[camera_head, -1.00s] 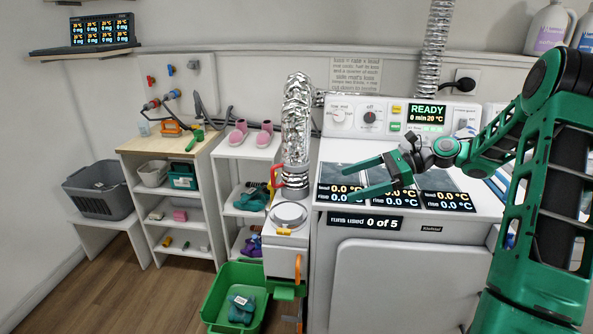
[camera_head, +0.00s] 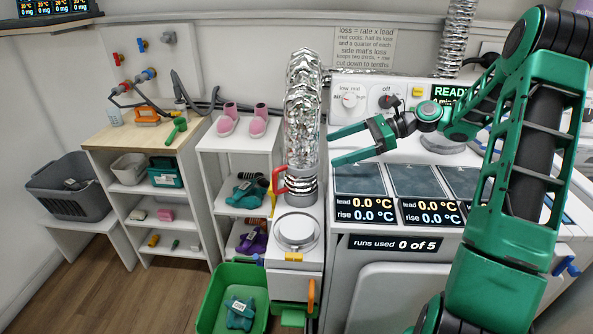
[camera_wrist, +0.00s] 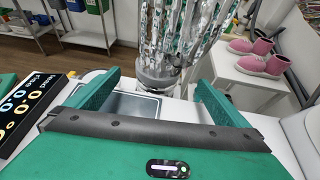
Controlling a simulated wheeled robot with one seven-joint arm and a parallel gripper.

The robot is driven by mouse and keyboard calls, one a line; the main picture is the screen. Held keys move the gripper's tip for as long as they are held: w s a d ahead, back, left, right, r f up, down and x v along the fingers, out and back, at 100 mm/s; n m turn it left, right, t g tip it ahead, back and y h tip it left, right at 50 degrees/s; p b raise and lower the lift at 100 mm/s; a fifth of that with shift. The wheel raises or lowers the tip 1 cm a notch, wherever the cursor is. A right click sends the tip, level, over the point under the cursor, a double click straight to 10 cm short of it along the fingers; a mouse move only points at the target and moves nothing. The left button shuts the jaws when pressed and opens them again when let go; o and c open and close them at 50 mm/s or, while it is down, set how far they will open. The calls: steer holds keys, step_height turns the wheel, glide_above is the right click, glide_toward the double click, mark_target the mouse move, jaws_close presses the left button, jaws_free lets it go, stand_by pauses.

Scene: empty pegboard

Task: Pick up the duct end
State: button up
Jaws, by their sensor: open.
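The duct end (camera_head: 301,184) is the collared lower end of a silver foil duct (camera_head: 302,110), with a red handle (camera_head: 278,180) on its left side. It stands upright at the back of a narrow white cabinet, behind a round metal lid. My gripper (camera_head: 333,147) is open and empty to the right of the duct, its fingers pointing left toward it, apart from it in this view. In the wrist view the duct end (camera_wrist: 158,82) shows ahead between my open fingers (camera_wrist: 154,84); the red handle is not seen there.
The white machine with dark mats (camera_head: 415,180) lies below my gripper. The round metal lid (camera_head: 296,230) is on the narrow cabinet in front of the duct. Shelves with pink boots (camera_head: 258,126) stand left. A green bin (camera_head: 212,300) is on the floor.

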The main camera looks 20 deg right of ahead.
mark_target(305, 160)
steer(key=x, duration=1)
steer(key=shift+a+f, duration=0.15)
steer(key=shift+f, duration=0.15)
steer(key=shift+c, duration=0.3)
steer(key=c, duration=1.4)
